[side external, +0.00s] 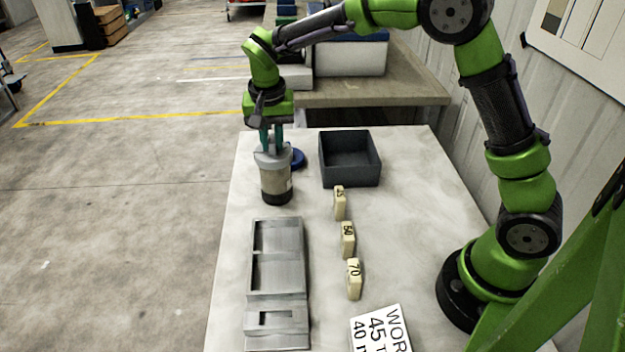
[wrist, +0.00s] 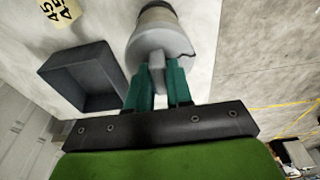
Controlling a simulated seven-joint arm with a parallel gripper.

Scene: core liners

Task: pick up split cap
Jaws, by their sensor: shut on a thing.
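The split cap (side external: 272,155) is a light grey disc with an upright tab. It sits on top of a cylindrical core liner (side external: 276,183) that has a dark base and stands upright on the white table. My gripper (side external: 271,142) points down from above the cap, and its teal fingers are shut on the tab. In the wrist view the cap (wrist: 165,42) shows a jagged edge on its right, and my gripper's fingers (wrist: 158,80) pinch the tab from both sides. I cannot tell whether the cap touches the liner's rim.
A dark open bin (side external: 349,160) stands right of the liner. A blue round object (side external: 297,158) lies just behind it. Blocks marked 25, 50 and 70 (side external: 347,240) stand in a row. A grey metal tray (side external: 277,285) and a printed card (side external: 380,330) lie in front.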

